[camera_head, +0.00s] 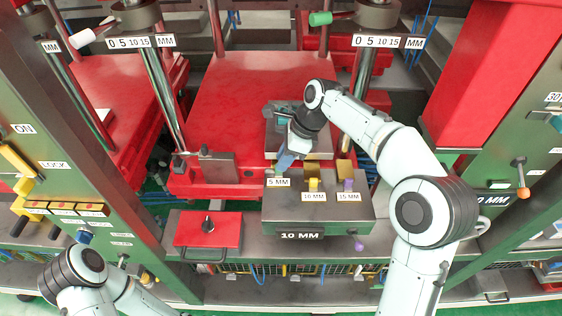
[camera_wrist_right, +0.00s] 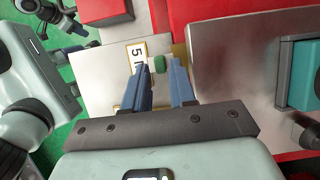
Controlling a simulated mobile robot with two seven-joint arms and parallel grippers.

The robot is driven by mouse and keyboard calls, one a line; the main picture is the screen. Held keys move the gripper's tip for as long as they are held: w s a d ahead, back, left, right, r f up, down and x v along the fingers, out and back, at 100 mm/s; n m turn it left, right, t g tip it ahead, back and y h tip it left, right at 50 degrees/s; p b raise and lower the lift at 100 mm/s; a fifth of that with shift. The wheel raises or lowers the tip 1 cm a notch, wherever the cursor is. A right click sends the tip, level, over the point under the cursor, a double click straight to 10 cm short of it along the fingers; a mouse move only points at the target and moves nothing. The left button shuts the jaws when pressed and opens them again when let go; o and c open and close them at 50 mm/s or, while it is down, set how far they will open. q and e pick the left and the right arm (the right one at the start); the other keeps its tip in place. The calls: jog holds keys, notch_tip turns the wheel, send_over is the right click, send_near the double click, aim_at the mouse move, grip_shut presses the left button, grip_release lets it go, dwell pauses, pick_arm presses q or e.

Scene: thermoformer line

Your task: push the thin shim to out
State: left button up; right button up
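The shim block (camera_head: 275,207) has slots labelled 5 MM, 10 MM and 15 MM. The thin shim's label, 5 MM (camera_head: 278,182), is at its left; the label also shows in the right wrist view (camera_wrist_right: 137,57). A green knob (camera_wrist_right: 160,63) stands beside that label. My right gripper (camera_head: 284,163) is over the 5 MM slot and hides the knob in the head view. In the wrist view its blue fingers (camera_wrist_right: 158,75) are apart, with the knob between or just beyond the tips and a gap each side.
A yellow knob (camera_head: 313,184) and a purple knob (camera_head: 348,185) stand at the 10 MM and 15 MM slots. A 10 MM plate (camera_head: 301,236) is on the block's front. A red box (camera_head: 207,229) with a black knob lies left. A red press bed (camera_head: 240,100) rises behind.

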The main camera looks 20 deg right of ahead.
jog(key=shift+x, duration=1.05)
grip_shut()
jog(key=shift+s+f, duration=0.1)
jog(key=shift+s, duration=0.1)
jog(key=s, duration=0.1)
jog(key=s+a+b, duration=0.1)
jog(key=s, duration=0.1)
jog(key=s+b, duration=0.1)
jog(key=shift+s+a, duration=0.25)
jog(key=shift+s, duration=0.15)
jog(key=shift+w+d, duration=0.1)
jog(key=shift+w, duration=0.25)
grip_release()
jog(key=shift+s, duration=0.1)
pick_arm(q)
jog(key=shift+g, duration=0.3)
jog(key=s+f, duration=0.3)
jog(key=shift+s, duration=0.25)
pick_arm(e)
jog(key=shift+s, duration=0.1)
